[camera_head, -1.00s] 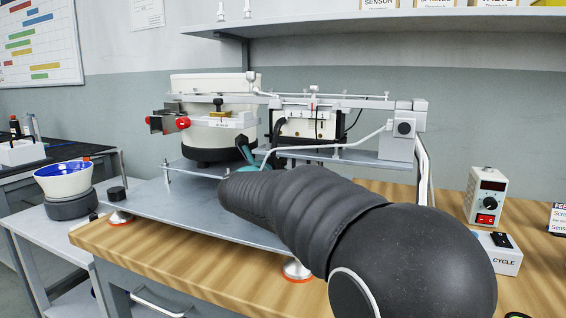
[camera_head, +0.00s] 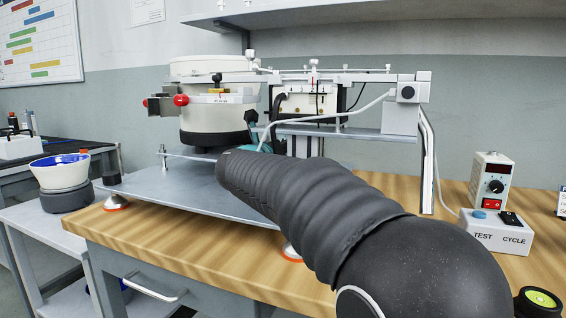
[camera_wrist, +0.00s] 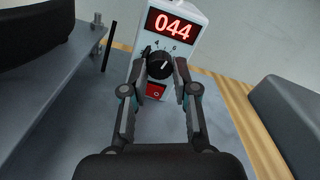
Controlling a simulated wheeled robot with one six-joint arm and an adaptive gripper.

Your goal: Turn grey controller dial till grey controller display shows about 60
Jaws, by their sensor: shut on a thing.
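In the wrist view a pale grey controller (camera_wrist: 178,13) shows a red 044 on its display (camera_wrist: 171,27). Its black dial (camera_wrist: 160,66) is below the display, with a red switch (camera_wrist: 156,92) under it. My gripper (camera_wrist: 163,63) has a finger on each side of the dial and is shut on it. In the head view my dark arm reaches toward the metal plate and hides my gripper and this controller.
A second pale controller (camera_head: 492,168) and a TEST CYCLE box (camera_head: 498,238) stand on the wooden bench at right. The gantry machine (camera_head: 400,92) with its white bowl (camera_head: 207,120) stands behind my arm. The metal plate (camera_head: 185,190) is largely bare at left.

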